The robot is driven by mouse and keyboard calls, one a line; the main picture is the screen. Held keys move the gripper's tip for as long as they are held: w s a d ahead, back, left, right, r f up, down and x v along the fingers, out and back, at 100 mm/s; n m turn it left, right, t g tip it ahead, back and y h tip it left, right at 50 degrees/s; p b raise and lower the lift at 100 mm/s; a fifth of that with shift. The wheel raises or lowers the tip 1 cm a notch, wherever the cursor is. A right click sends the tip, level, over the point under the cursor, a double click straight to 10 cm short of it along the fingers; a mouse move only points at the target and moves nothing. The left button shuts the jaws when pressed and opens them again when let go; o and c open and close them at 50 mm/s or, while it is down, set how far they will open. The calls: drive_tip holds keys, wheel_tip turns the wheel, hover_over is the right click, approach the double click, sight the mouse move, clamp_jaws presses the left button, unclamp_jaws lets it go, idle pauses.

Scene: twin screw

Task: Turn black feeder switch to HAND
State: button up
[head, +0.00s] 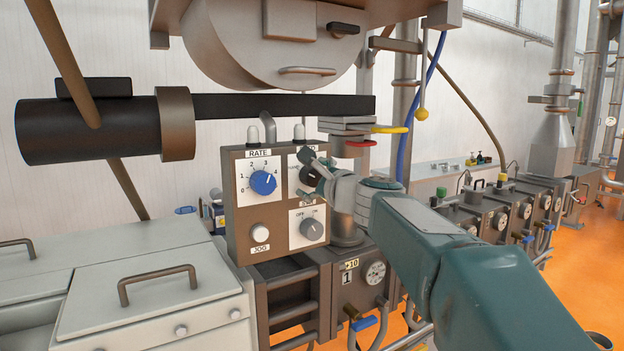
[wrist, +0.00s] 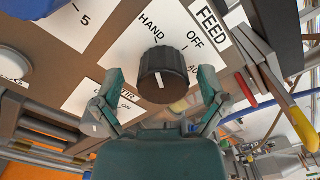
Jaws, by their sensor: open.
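The black feeder switch (head: 309,179) is a round knob on the brown control panel (head: 240,215). In the wrist view the switch (wrist: 162,68) stands on a white plate marked HAND, OFF and a partly hidden AU... label, under FEED. A short white mark shows on its face; I cannot tell which label it points to. My gripper (wrist: 158,98) is open, with one teal finger on each side of the switch and a visible gap to both. In the head view my gripper (head: 316,174) is in front of the panel and partly covers the switch and its labels.
The blue RATE knob (head: 263,182) is left of the switch, the grey OFF/ON knob (head: 312,229) below it, and the white JOG button (head: 260,232) at lower left. A red handle (head: 357,143) and a yellow handle (head: 389,130) stick out at right. Pipework stands close behind.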

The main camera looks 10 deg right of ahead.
drive_tip(key=shift+s, duration=0.1)
drive_tip(key=v, duration=1.1)
drive_tip(key=shift+s, duration=0.35)
drive_tip(key=shift+d, duration=0.1)
drive_tip(key=s+a+f+n+g, duration=0.4)
drive_tip(key=s+f+n, duration=0.2)
drive_tip(key=f, duration=0.2)
drive_tip(key=s+a+f+n+g, duration=0.3)
drive_tip(key=s+a+f+n, duration=0.1)
drive_tip(key=s+f+n, duration=0.35)
drive_tip(key=s+d+f+n+g+h, duration=0.4)
drive_tip(key=s+f+n+h, duration=0.1)
drive_tip(key=s+f+n, duration=0.4)
wheel_tip(320, 180, down, 4)
drive_tip(key=shift+s+d+r+g+h, duration=0.1)
drive_tip(key=shift+s+d+g+h, duration=0.2)
drive_tip(key=shift+s, duration=0.9)
